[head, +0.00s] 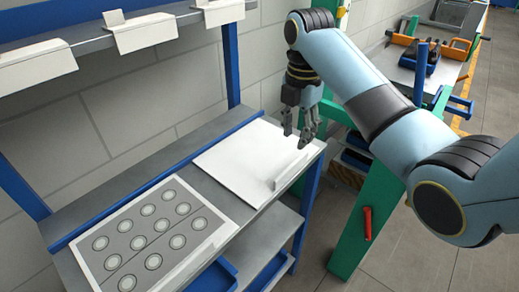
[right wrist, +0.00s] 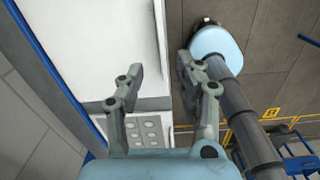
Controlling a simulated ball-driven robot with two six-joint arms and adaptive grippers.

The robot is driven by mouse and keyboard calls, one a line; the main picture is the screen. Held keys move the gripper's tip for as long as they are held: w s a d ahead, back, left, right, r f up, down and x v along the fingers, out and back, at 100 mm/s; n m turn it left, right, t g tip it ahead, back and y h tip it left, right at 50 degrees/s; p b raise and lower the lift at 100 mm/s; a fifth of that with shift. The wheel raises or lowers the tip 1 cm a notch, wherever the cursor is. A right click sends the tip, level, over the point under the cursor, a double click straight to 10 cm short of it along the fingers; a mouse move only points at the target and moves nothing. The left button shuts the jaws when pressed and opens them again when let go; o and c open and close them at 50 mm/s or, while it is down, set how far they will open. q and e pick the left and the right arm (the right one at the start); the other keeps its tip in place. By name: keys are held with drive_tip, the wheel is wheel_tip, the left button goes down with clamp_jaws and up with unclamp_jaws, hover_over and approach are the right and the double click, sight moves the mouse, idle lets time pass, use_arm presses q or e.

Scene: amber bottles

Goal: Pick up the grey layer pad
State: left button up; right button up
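A grey panel with several light round rings, which looks like the grey layer pad (head: 128,222), lies in a white-edged frame at the left of the bench. My right gripper (head: 296,138) is over the right end of the bench, well away from the grey panel. It points down, open and empty. In the right wrist view the right gripper (right wrist: 160,65) has its fingertips apart, with a white board's edge between them in the picture. My left gripper is not in view.
The white board (head: 240,155) with a raised lip lies flat on the bench's right half. A shelf with white holders (head: 145,32) runs above. A green frame (head: 365,220) stands right of the bench. Blue bins (head: 215,278) sit below.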

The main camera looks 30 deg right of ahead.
hover_over(293, 164)
drive_tip(key=shift+n, duration=0.4)
drive_tip(key=f, duration=0.4)
drive_tip(key=shift+w+d+f, duration=0.1)
drive_tip(key=shift+w+f, duration=0.2)
drive_tip(key=f, duration=0.1)
drive_tip(key=f+p, duration=0.1)
drive_tip(key=f, duration=0.3)
drive_tip(key=shift+s+p, duration=0.3)
drive_tip(key=shift+f, duration=0.3)
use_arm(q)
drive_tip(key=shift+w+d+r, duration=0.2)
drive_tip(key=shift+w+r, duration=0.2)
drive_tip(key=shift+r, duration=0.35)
use_arm(e)
clamp_jaws()
